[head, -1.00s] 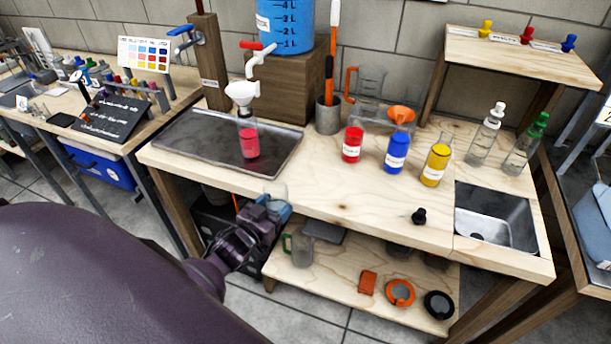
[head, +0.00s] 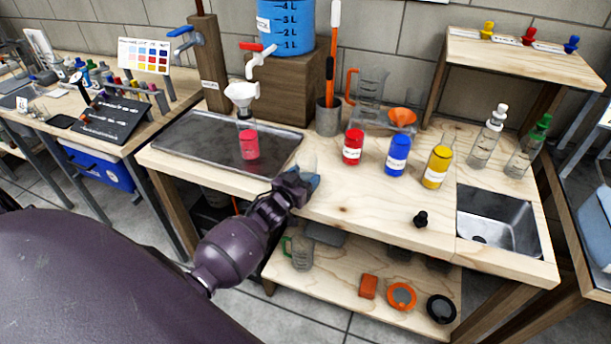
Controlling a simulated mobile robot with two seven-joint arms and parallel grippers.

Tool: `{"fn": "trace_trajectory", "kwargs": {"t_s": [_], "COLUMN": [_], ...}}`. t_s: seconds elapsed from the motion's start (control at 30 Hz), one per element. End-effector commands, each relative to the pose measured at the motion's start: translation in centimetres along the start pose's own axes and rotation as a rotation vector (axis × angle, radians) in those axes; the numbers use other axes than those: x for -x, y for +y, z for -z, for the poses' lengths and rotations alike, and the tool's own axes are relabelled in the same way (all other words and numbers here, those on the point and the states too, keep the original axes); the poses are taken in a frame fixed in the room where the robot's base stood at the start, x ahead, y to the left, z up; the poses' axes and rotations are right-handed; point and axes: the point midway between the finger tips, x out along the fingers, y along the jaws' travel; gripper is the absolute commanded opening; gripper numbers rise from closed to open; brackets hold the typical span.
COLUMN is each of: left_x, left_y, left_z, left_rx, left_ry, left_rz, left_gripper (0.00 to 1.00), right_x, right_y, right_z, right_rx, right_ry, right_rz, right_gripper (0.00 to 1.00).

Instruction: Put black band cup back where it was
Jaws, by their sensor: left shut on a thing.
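My left gripper (head: 312,182) reaches in from the lower left to the front part of the wooden bench, right of the metal tray. It is shut on a small clear cup (head: 307,165). Only the faint upper part of the cup shows above the blue fingertips; the rest is hidden by the gripper. I cannot make out a black band on it, nor whether it touches the bench. My right gripper is not in view.
The metal tray (head: 190,145) is at left, with a funnel-topped flask (head: 249,146) of red liquid. Red (head: 353,148), blue (head: 397,155) and yellow (head: 438,168) containers stand behind right. A black stopper (head: 421,219) lies near the sink (head: 505,215). The bench's front middle is otherwise clear.

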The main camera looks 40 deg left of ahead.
Motion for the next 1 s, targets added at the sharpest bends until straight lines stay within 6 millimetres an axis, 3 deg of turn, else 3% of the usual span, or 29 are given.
{"fn": "trace_trajectory", "kwargs": {"t_s": [0.53, 0.57, 0.7, 1.0], "left_x": [-0.44, -0.44, -0.44, -0.44], "left_y": [0.03, 0.03, 0.03, 0.03], "left_z": [-0.2, -0.23, -0.11, -0.13], "left_rx": [0.001, 0.001, 0.001, 0.001], "left_ry": [0.001, 0.0, 0.001, 0.001], "left_rz": [0.0, 0.0, 0.0, -0.001], "left_gripper": [0.3, 0.62, 0.83, 0.86], "right_x": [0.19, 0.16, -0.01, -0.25], "right_y": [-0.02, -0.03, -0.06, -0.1], "right_z": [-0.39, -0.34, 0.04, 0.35], "right_rx": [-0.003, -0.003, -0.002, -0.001], "right_ry": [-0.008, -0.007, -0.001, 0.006], "right_rz": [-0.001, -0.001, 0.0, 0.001], "right_gripper": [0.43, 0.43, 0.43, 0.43]}}
